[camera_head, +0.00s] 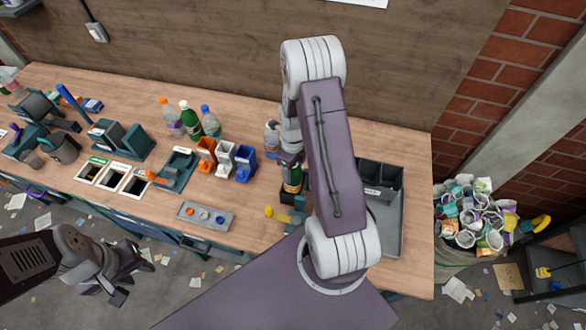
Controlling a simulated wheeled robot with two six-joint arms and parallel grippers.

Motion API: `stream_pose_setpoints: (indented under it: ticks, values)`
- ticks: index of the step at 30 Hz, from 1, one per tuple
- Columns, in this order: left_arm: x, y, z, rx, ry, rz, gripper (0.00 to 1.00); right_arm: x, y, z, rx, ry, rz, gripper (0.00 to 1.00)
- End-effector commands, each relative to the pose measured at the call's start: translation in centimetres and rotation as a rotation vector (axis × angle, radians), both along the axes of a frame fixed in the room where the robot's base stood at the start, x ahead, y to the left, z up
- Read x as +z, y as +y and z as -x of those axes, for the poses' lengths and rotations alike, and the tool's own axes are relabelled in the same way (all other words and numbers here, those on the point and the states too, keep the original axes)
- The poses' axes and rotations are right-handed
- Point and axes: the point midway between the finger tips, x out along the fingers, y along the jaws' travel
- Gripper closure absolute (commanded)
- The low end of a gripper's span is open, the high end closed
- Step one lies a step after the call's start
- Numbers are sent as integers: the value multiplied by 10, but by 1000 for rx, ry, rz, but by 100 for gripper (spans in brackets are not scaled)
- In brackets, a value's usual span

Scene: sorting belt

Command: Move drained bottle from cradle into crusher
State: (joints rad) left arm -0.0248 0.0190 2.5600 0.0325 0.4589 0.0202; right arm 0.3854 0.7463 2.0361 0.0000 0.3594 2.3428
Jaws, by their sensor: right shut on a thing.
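My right gripper (291,163) is at the centre of the head view, pointing down and shut on a dark bottle (293,181) with an orange-red band. The bottle is upright, and my gripper and arm hide part of it. Its lower end is at a dark block (292,197) beside a yellow-handled lever (276,213); I cannot tell whether this block is the cradle or the crusher, or whether the bottle touches it. My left gripper (125,275) is open and empty at the lower left, off the table's front edge.
Several bottles (190,119) stand at the back, and a clear one (271,138) is left of my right arm. Coloured holders (224,158), a grey tray (206,217) and bins (112,178) stand left. A grey compartment tray (388,222) is right of my arm.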

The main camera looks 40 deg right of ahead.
Motion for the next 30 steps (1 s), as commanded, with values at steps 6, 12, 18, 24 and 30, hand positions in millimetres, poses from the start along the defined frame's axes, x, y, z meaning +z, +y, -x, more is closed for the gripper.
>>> stream_pose_setpoints:
  ticks: [6,12,18,24,30]
  values:
    - [21,0,0,0,0,0,64,24,0,0,0,-1,1,79]
    - [38,0,0,0,0,0,64,44,0,0,0,-1,1,79]
    - [52,0,0,0,0,0,64,60,0,0,0,0,0,79]
    - [50,0,0,0,0,0,64,58,0,0,0,0,0,79]
    - [56,0,0,0,0,0,64,65,0,0,0,0,0,79]
